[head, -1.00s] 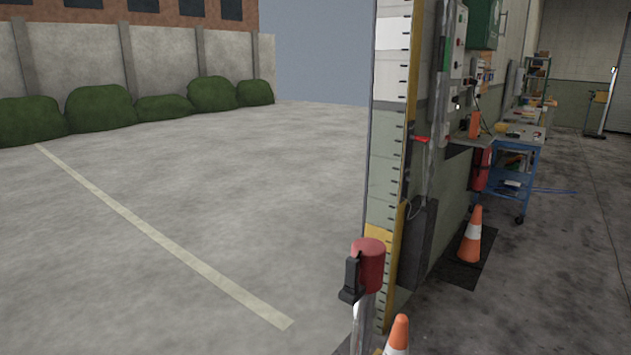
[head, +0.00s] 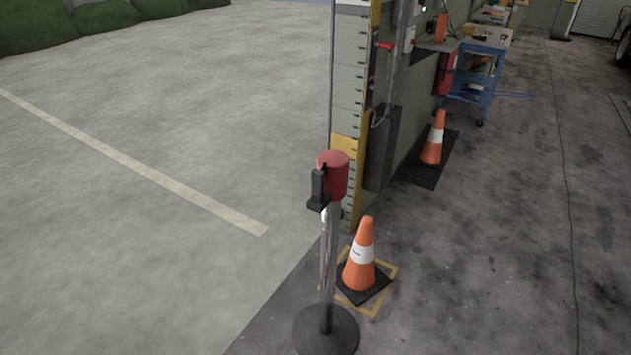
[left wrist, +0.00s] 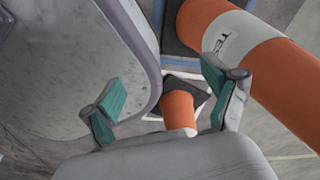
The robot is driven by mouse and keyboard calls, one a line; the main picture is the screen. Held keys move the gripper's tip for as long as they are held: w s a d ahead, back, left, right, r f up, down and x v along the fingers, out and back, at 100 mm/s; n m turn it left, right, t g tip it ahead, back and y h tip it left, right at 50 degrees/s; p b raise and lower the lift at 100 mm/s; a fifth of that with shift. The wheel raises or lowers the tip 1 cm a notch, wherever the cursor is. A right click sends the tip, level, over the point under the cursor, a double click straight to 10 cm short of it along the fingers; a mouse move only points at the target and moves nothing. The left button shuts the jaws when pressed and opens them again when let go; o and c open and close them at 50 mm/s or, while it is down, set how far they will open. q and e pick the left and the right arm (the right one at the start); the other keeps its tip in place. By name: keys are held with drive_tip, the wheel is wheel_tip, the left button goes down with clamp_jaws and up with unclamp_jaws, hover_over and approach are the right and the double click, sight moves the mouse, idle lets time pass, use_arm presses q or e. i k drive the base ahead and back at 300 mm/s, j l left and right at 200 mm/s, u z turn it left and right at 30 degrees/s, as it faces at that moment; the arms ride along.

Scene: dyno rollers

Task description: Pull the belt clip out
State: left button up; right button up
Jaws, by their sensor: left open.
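The belt clip (head: 318,190) is a black piece on the side of the red belt head (head: 335,174), which tops a chrome post (head: 328,250) on a round dark base (head: 326,332). The post stands upright beside the wall's end in the head view. My left gripper (left wrist: 165,105) shows only in the left wrist view, with its teal-padded fingers spread apart and nothing between them. Neither gripper shows in the head view, and the clip does not show in the left wrist view.
An orange cone (head: 360,262) stands in a yellow floor square right of the post. Another cone (head: 433,140) stands farther back by the wall. A blue cart (head: 480,80) is beyond. Open concrete lies left.

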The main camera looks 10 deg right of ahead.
sight(317, 176)
drive_tip(key=i+l+u, duration=0.25)
drive_tip(key=l, duration=0.15)
drive_tip(key=i+l+u, duration=0.2)
drive_tip(key=l, duration=0.2)
drive_tip(key=i+l+u, duration=0.1)
drive_tip(key=l+u, duration=0.15)
drive_tip(key=l, duration=0.15)
drive_tip(key=i+l+u, duration=0.2)
drive_tip(key=l, duration=0.25)
drive_tip(key=l+u, duration=0.25)
drive_tip(key=l, duration=0.2)
drive_tip(key=k, duration=0.05)
